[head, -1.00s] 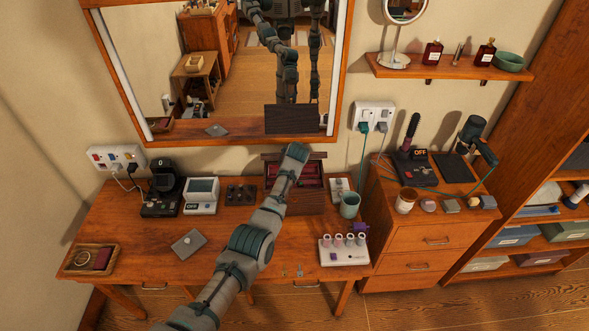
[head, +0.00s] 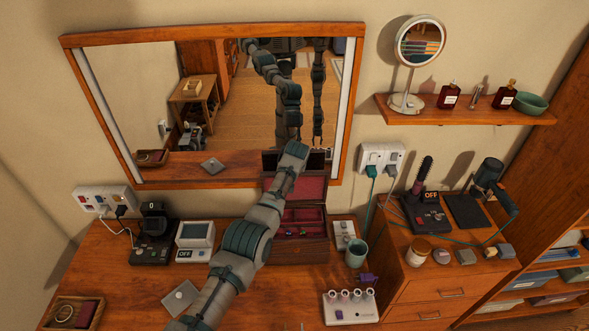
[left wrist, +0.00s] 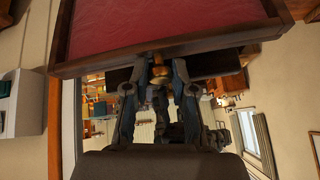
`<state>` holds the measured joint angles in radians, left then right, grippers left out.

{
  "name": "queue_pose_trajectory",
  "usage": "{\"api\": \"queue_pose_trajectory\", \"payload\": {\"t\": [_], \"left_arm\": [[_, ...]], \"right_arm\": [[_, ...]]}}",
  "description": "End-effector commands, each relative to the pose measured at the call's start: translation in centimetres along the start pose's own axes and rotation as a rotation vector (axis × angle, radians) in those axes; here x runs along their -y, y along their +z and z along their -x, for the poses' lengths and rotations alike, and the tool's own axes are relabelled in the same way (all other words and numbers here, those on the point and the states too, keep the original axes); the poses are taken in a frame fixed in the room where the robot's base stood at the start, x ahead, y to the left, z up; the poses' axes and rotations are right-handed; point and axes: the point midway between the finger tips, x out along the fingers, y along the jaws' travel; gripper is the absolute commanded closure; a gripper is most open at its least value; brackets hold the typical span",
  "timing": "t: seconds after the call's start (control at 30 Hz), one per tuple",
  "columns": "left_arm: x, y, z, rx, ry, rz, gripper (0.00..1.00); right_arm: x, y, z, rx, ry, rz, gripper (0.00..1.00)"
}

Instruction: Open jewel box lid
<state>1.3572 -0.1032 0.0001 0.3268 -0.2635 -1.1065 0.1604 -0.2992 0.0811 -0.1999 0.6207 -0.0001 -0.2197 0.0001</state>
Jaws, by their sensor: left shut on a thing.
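The jewel box (head: 302,253) is a dark wooden box on the dressing table below the mirror, with red compartments and small items inside. Its lid (head: 311,188) stands raised at the back with the red lining facing me. In the left wrist view the lid (left wrist: 160,32) fills the top, red panel in a dark frame. My left gripper (left wrist: 158,82) has its fingers at the lid's edge, shut around a small gold part of it. In the head view my left forearm hides these fingers. My right gripper is not directly in view.
A mirror (head: 66,45) stands behind the box. A teal mug (head: 356,253), a rack of rollers (head: 350,308) and a purple item (head: 367,279) are at its right. A small device (head: 195,240) and a grey case (head: 181,298) lie left.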

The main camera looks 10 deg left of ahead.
Motion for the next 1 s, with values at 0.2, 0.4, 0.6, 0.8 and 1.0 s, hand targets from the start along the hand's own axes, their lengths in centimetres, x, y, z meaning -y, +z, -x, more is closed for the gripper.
{"api": "queue_pose_trajectory", "payload": {"t": [0.2, 0.4, 0.6, 0.8, 1.0], "left_arm": [[0.00, -0.13, 0.07, -0.005, -0.002, -0.001, 1.00], [0.05, -0.13, 0.06, -0.004, -0.002, -0.001, 1.00], [0.03, -0.15, 0.09, -0.004, -0.002, -0.002, 1.00], [0.04, -0.10, 0.08, -0.003, -0.002, -0.001, 0.51], [0.06, -0.07, 0.07, -0.002, -0.002, -0.001, 0.51]], "right_arm": [[0.03, 0.18, 0.07, 0.003, 0.000, 0.000, 0.52], [0.04, 0.26, 0.08, 0.004, -0.001, 0.000, 0.52], [0.05, 0.30, 0.08, 0.005, -0.001, 0.000, 0.52], [0.06, 0.29, 0.08, 0.005, -0.001, 0.000, 0.52], [0.09, 0.18, 0.08, 0.002, -0.001, 0.000, 0.52]]}}
